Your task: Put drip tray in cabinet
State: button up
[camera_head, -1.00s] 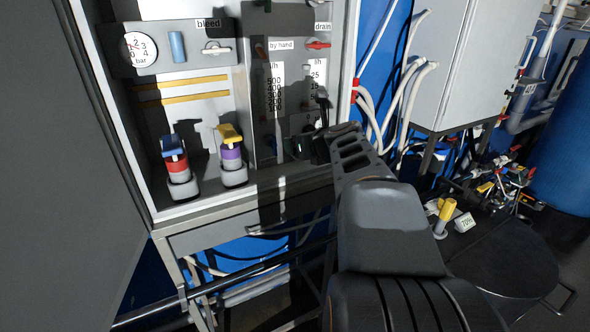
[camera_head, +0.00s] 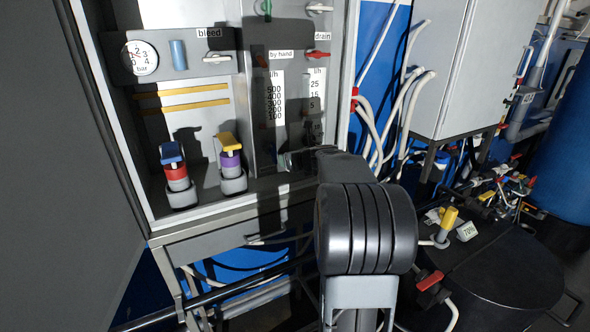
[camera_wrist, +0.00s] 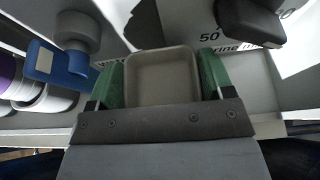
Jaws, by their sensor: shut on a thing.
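The drip tray (camera_wrist: 162,78) is a shallow beige rectangular tray in the wrist view. My gripper (camera_wrist: 160,84) is shut on it, with a green finger at each side. The open cabinet (camera_head: 240,212) fills the left and middle of the head view, with a gauge, labelled panels and a shelf floor inside. In the head view my arm reaches to the cabinet's lower right opening. My gripper and the tray are hard to make out there, so I cannot tell how far inside they are.
A red bottle with a blue top (camera_head: 176,174) and a purple bottle with a yellow top (camera_head: 231,166) stand in holders at the cabinet's lower left. White hoses (camera_head: 400,110) hang right of the cabinet. A black drum (camera_head: 505,265) stands at the lower right.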

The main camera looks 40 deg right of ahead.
jog(key=shift+w+d+f, duration=0.15)
jog(key=shift+w+f, duration=0.15)
jog(key=shift+f, duration=0.05)
jog(key=shift+w+d+f+b, duration=0.15)
jog(key=shift+f+b, duration=0.1)
jog(key=shift+f, duration=0.35)
jog(key=shift+w+f+b, duration=0.15)
jog(key=shift+f+b, duration=0.1)
jog(key=shift+f, duration=0.75)
jog(key=shift+f, duration=0.1)
jog(key=shift+f+b, duration=0.15)
jog(key=shift+b, duration=0.15)
jog(key=o, duration=1)
jog(key=shift+s, duration=0.1)
jog(key=shift+s, duration=0.1)
